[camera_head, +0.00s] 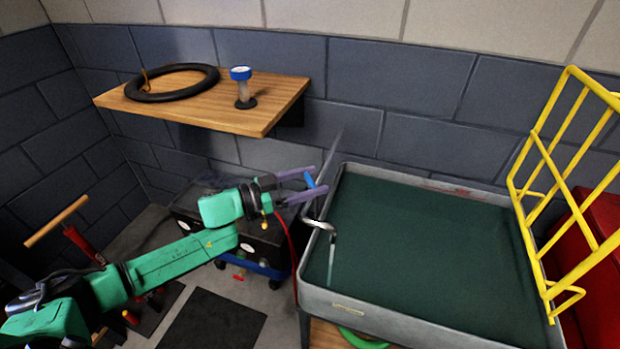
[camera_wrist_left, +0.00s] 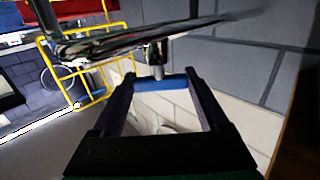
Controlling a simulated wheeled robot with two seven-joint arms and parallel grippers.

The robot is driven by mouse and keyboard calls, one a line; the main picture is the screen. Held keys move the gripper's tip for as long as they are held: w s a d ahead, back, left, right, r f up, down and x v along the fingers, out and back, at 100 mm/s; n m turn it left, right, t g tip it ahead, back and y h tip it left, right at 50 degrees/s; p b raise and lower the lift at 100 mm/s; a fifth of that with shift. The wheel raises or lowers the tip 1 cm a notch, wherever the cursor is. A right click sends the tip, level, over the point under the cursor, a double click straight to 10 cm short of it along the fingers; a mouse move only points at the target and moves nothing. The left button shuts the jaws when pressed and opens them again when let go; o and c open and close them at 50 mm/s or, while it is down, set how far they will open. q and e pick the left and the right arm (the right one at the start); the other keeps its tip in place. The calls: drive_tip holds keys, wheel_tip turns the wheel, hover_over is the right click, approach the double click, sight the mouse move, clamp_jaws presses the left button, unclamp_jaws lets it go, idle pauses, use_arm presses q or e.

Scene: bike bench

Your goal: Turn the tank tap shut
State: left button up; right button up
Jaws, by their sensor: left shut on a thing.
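The tank (camera_head: 420,327) is a wide grey metal basin of dark green water at the right of the head view. Its tap is at the left rim, with a curved metal spout (camera_head: 320,226) and a blue handle (camera_head: 311,181). A pale stream (camera_head: 331,262) runs down from the spout into the tank. My left gripper (camera_head: 318,180) comes in from the left and is shut on the blue handle. In the left wrist view the blue handle (camera_wrist_left: 160,85) lies crosswise between the fingertips of the left gripper (camera_wrist_left: 160,82). My right gripper is not in view.
A wooden wall shelf (camera_head: 190,117) holds a black tyre ring (camera_head: 172,84) and a blue-capped clear container (camera_head: 241,88). A yellow rack (camera_head: 545,165) stands at the tank's right edge. A black box (camera_head: 190,205) is behind my left arm. A red pump (camera_head: 83,243) with wooden handle stands left.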

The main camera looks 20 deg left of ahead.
use_arm(q)
drive_tip(key=m+g+h, duration=0.1)
drive_tip(key=m+g+b, duration=0.1)
drive_tip(key=shift+w+a+f+g+h, duration=0.1)
drive_tip(key=shift+w+f+g+h, duration=0.1)
drive_tip(key=shift+g+h, duration=0.15)
drive_tip(key=m+g+h+b, duration=0.1)
drive_tip(key=m+g+b, duration=0.1)
drive_tip(key=g+b, duration=0.2)
drive_tip(key=m+g+h+b, duration=0.1)
drive_tip(key=m+g+b, duration=0.2)
drive_tip(key=g+b, duration=0.1)
drive_tip(key=shift+s+f, duration=0.15)
drive_tip(key=shift+r+m+g+b, duration=0.2)
drive_tip(key=shift+m+g+b, duration=0.5)
drive_tip(key=shift+g+b, duration=0.2)
drive_tip(key=o, duration=1.2)
drive_tip(key=shift+o, duration=0.2)
drive_tip(key=shift+r, duration=0.1)
